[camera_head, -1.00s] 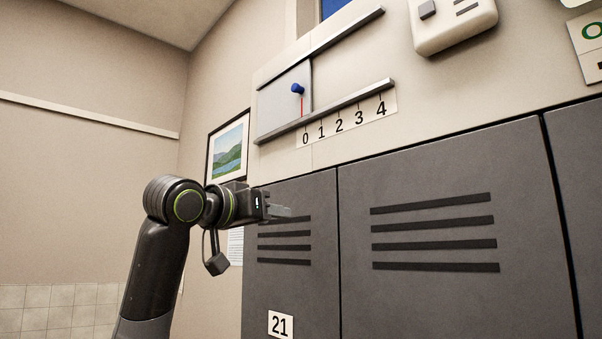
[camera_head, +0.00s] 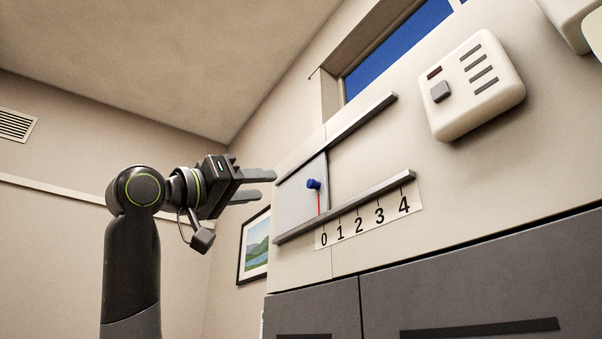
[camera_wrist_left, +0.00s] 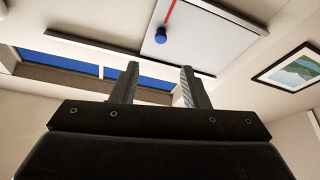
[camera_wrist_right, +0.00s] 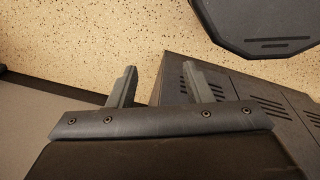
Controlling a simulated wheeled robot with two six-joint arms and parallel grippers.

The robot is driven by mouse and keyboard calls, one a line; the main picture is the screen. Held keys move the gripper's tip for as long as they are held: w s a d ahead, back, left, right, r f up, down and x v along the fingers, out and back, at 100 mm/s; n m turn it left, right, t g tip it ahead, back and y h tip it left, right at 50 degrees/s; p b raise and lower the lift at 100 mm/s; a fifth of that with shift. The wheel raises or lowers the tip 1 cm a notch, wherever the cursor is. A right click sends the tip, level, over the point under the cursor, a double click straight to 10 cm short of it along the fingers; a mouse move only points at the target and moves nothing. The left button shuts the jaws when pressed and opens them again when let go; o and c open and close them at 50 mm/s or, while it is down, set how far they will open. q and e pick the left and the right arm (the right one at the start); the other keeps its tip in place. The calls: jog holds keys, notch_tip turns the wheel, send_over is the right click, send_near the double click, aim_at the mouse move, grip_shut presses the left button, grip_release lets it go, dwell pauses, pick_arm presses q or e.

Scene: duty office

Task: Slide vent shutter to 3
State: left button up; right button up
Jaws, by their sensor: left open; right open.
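The vent shutter (camera_head: 296,199) is a pale panel between two grey rails, with a blue knob (camera_head: 313,184) and a red pointer line below it. The pointer stands at 0 on the number scale (camera_head: 370,219), which runs from 0 to 4. The shutter and blue knob also show at the top of the left wrist view (camera_wrist_left: 161,35). My left gripper (camera_head: 268,184) is open and empty, left of the shutter and apart from the knob. My right gripper (camera_wrist_right: 161,84) is open and empty in the right wrist view, pointing over speckled floor and beside grey lockers.
A white wall box (camera_head: 473,85) with slots is mounted right of the rails. A window (camera_head: 400,45) lies above. Grey lockers (camera_head: 480,280) stand below the scale. A framed picture (camera_head: 254,247) hangs below my left gripper. The wall right of the shutter between the rails is clear.

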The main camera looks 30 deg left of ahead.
pick_arm(q)
jog(key=p, duration=0.2)
send_near(309, 184)
jog(key=w, duration=0.2)
jog(key=p+x, duration=0.2)
jog(key=x, duration=0.1)
jog(key=r+p+x, duration=0.1)
jog(key=x, duration=0.1)
jog(key=shift+s+d, duration=0.25)
jog(key=shift+s, duration=0.05)
jog(key=shift+w, duration=0.35)
jog(key=shift+w+d+p, duration=0.3)
jog(key=shift+w, duration=0.25)
pick_arm(e)
notch_tip(309, 184, up, 6)
jog(key=w, duration=0.1)
jog(key=shift+w+a+r, duration=0.25)
pick_arm(q)
jog(key=shift+s, duration=0.1)
jog(key=shift+a, duration=0.1)
jog(key=shift+c, duration=0.7)
grip_shut()
pick_arm(e)
jog(key=shift+d, duration=0.2)
pick_arm(q)
jog(key=shift+s, duration=0.1)
